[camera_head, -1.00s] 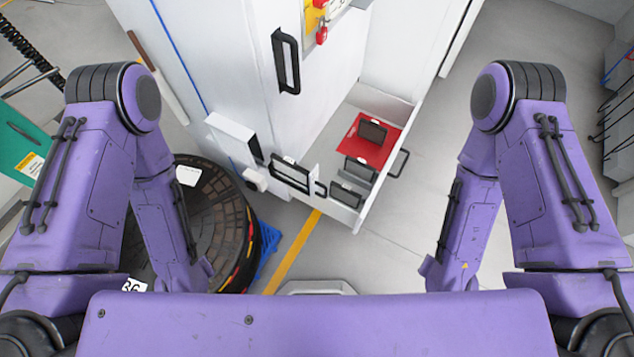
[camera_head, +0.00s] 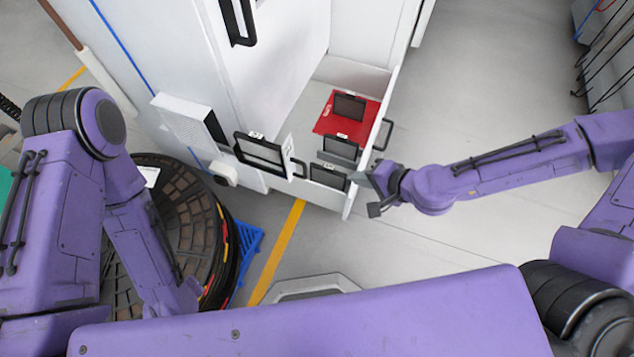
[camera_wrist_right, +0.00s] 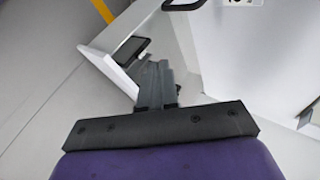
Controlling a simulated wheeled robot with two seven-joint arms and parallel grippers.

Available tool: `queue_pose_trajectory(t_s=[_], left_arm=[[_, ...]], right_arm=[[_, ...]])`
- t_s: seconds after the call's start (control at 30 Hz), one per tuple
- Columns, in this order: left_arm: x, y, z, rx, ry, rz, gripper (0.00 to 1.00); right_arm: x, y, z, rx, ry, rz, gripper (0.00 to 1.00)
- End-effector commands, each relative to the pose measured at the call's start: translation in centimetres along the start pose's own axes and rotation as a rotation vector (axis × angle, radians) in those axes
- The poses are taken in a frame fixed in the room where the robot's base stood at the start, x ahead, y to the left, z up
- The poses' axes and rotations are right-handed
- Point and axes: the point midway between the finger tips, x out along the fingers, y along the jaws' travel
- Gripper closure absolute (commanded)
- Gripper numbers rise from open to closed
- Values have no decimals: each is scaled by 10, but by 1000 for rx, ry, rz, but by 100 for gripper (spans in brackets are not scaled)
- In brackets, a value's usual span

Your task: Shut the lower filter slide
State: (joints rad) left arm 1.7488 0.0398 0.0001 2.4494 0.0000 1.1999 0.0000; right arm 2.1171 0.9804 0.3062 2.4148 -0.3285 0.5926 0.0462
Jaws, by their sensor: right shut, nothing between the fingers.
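The white filter slide (camera_head: 318,110) stands pulled out from the white machine, like an open drawer. Inside it lie a red plate (camera_head: 326,122) and several dark framed filters. Its tall front panel (camera_head: 391,96) carries a black bar handle (camera_head: 387,136). My right gripper (camera_head: 368,190) is shut and empty, at the near end of this panel. In the right wrist view the shut fingers (camera_wrist_right: 157,74) are close beside the panel's end (camera_wrist_right: 113,70); I cannot tell if they touch it. My left arm hangs at the left; its gripper is not visible.
A black framed part (camera_head: 262,153) sticks out from the machine beside the slide. A black handle (camera_head: 240,22) is on the machine's upper door. A dark round reel (camera_head: 180,215) with a blue base (camera_head: 248,240) stands at left. The floor right of the slide is clear.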

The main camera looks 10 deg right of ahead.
Motion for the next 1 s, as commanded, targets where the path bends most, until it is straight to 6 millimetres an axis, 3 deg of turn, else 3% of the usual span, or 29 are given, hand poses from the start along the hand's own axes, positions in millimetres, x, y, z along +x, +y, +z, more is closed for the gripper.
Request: queue_pose_trajectory(t_s=[0.17,0.27,0.67,0.8,1.0], left_arm=[[-2,0,-1,0,1,0,53],[5,0,2,-1,1,0,53],[32,3,13,0,0,0,53],[32,3,13,0,1,0,53],[32,3,13,0,1,0,53]], right_arm=[[1,-3,20,-80,-101,-6,100],[14,0,21,-80,-103,-3,100],[99,0,31,-78,-103,-2,100],[114,-19,34,-79,-102,-4,100],[125,-29,35,-76,-102,-3,100]])
